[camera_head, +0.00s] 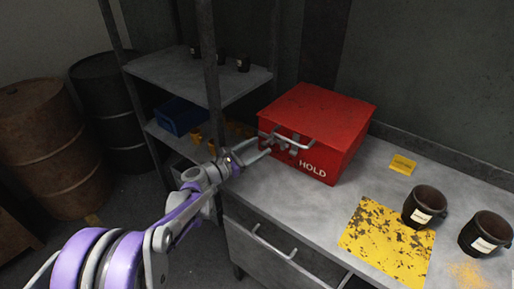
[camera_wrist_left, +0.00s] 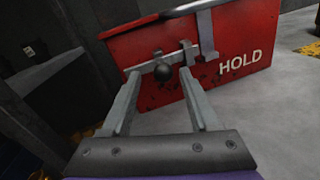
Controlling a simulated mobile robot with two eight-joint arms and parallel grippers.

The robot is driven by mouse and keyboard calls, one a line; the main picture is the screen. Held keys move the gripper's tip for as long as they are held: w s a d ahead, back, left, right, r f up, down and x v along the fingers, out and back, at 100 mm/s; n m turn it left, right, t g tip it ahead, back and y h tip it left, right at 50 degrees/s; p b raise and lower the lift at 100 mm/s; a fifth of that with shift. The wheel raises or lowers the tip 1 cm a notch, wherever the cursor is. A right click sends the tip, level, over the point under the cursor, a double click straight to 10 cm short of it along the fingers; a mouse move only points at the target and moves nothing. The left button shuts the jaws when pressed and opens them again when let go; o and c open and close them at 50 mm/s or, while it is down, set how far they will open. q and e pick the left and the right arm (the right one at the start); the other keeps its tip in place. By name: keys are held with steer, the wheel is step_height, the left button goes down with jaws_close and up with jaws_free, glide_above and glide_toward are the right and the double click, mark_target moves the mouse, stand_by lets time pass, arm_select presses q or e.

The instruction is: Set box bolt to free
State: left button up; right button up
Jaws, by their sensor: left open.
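A red box (camera_head: 318,125) marked HOLD stands on the grey workbench, with a metal handle (camera_head: 294,138) on its front. The box (camera_wrist_left: 245,50) fills the upper part of the left wrist view. A sliding metal bolt (camera_wrist_left: 160,61) with a dark round knob (camera_wrist_left: 162,72) crosses the left part of its front. My left gripper (camera_head: 268,146) is at the box's front left, its fingers pointing at the bolt. In the left wrist view my left gripper (camera_wrist_left: 159,92) is open, its two fingers on either side of the knob, which looks ungripped. My right gripper is not in view.
On the workbench (camera_head: 345,200) to the right lie a worn yellow plate (camera_head: 380,243), a small yellow block (camera_head: 403,164) and two black mugs (camera_head: 424,205) (camera_head: 486,232). A metal shelf (camera_head: 170,80) with a blue bin (camera_head: 181,117) stands behind left. Barrels (camera_head: 50,145) stand far left.

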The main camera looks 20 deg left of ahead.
arm_select(q)
steer(key=v, duration=1.1)
steer(key=shift+w, duration=0.1)
steer(key=shift+d, duration=0.15)
steer(key=s+d+f+m+g+y+p, duration=0.1)
steer(key=s+d+m+g+y+p, duration=0.1)
steer(key=s+d+m+g+p, duration=0.7)
steer(key=s+a+m+y, duration=0.1)
steer(key=s+m+y, duration=0.3)
steer(key=s+m, duration=0.5)
steer(key=s+a+f+m+y, duration=0.1)
steer(key=s+m+y, duration=0.3)
steer(key=s+m, duration=0.5)
steer(key=shift+a+f+g, duration=0.25)
steer(key=shift+a+g, duration=0.05)
steer(key=shift+a, duration=0.5)
steer(key=shift+s, duration=0.1)
